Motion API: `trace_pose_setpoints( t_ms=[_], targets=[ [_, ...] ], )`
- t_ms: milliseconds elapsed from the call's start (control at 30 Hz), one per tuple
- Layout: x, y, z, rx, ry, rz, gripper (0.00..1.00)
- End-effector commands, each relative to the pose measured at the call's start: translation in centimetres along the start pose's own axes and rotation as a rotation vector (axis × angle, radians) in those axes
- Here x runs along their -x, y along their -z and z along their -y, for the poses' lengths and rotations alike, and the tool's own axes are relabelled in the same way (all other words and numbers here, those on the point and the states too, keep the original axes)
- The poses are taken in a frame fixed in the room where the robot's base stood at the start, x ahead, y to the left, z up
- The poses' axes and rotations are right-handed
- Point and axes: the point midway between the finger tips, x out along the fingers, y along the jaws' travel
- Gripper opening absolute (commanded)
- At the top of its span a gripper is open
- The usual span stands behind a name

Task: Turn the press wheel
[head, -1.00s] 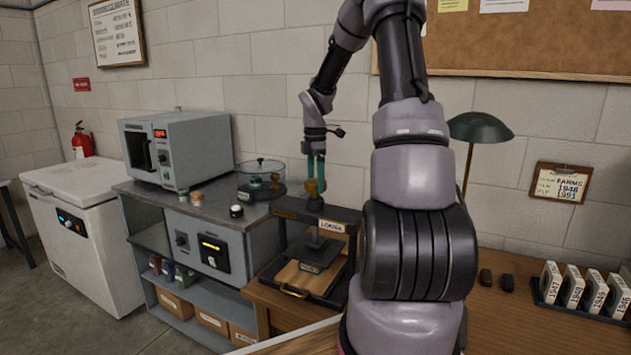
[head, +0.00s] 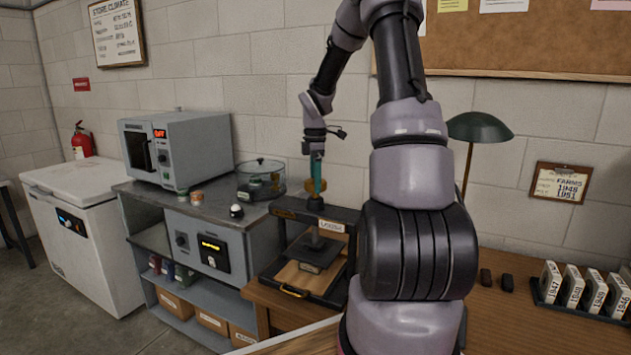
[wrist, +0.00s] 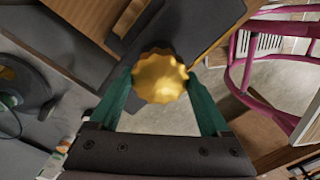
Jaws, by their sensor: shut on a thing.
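The press wheel is a gold knob with a scalloped rim (wrist: 160,78), seen from above in the wrist view. My gripper (wrist: 160,80) points down at it, with a green finger on each side of the rim, shut on the wheel. In the head view my gripper (head: 317,184) is at the top of the press, and its fingers partly hide the wheel. The press (head: 334,222) has a dark frame with a label on its crossbar. Its dark plate (head: 318,254) sits below, over a wooden board.
A glass-covered round dish (head: 260,180) and small jars stand on the grey bench to the left. A grey oven (head: 190,145) is behind them. A green lamp (head: 480,127) and a rack of labelled boxes (head: 580,292) are to the right. A pink chair (wrist: 245,75) shows in the wrist view.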

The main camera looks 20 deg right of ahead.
Motion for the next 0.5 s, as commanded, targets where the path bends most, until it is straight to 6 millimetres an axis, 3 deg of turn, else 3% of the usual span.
trace_pose_setpoints(
  t_ms=[500],
  targets=[
    [0.03, 0.03, -0.02, -0.468, -0.001, 0.000, 0.26]
  ],
)
